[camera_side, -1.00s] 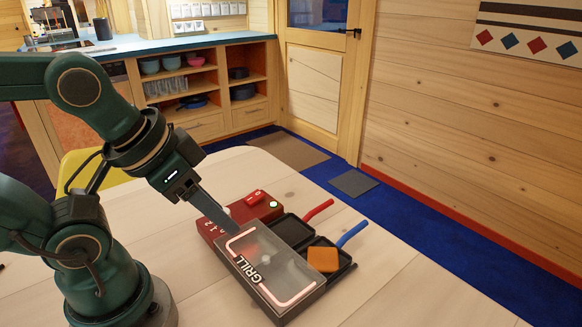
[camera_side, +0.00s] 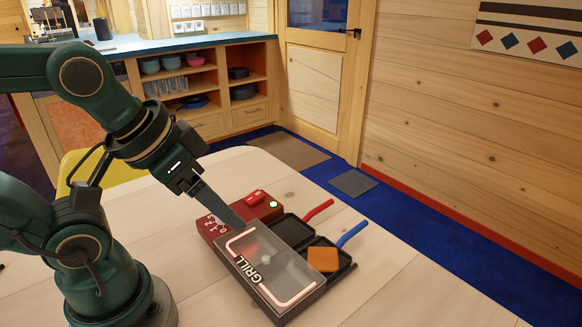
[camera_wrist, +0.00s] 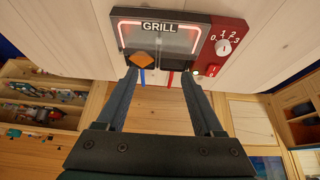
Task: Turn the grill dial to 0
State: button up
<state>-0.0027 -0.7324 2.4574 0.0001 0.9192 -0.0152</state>
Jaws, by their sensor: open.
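The grill (camera_side: 285,262) sits on the table with its clear top marked GRILL and a glowing pinkish element. It also shows at the top of the wrist view (camera_wrist: 160,18). The pale round dial (camera_wrist: 223,47) is on the red panel (camera_wrist: 233,30), with marks 0 to 3 around it; its pointer is too small to read. In the side view my gripper hides the dial, though some numbers show. My gripper (camera_side: 240,222) is open and empty, angled down over the panel. In the wrist view the fingertips (camera_wrist: 160,76) lie left of and below the dial.
A red switch (camera_side: 255,197) and a green light (camera_side: 273,204) are on the panel. Two dark pans with a red handle (camera_side: 318,209) and a blue handle (camera_side: 352,233) stick out of the grill. An orange slice (camera_side: 322,259) lies in the blue-handled pan. The table front is clear.

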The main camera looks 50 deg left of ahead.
jog(key=w+a+f+n+g, duration=0.2)
jog(key=a, duration=0.2)
jog(key=w+a+f+n+g, duration=0.1)
jog(key=w+a+f+n, duration=0.1)
jog(key=a, duration=0.2)
jog(key=w+a+f+n+g, duration=0.2)
jog(key=a+n, duration=0.1)
jog(key=a, duration=0.2)
jog(key=shift+a+f+g, duration=0.1)
jog(key=shift+f+g, duration=0.05)
jog(key=shift+g, duration=0.15)
jog(key=shift+s+a+f, duration=0.2)
jog(key=shift+a+f, duration=0.05)
jog(key=shift+f, duration=2.5)
grip_shut()
